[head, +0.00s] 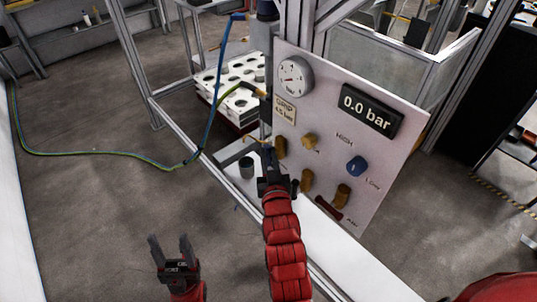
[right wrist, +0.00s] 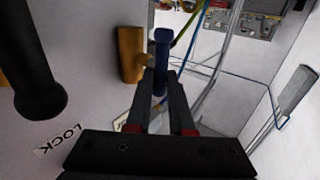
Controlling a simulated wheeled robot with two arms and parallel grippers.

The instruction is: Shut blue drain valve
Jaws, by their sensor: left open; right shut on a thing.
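In the right wrist view, the blue drain valve handle (right wrist: 162,45) stands between the two fingers of my right gripper (right wrist: 162,80), which is shut on it. In the head view, this gripper (head: 270,152) is at the lower left edge of the white panel (head: 330,120), and the handle is mostly hidden there. I cannot tell the valve's exact angle. My left gripper (head: 169,242) is open and empty at the lower left, above the floor, away from the panel.
A yellow knob (right wrist: 131,55) is close beside my right fingers. A hose (head: 100,154) runs left. Floor at left is clear.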

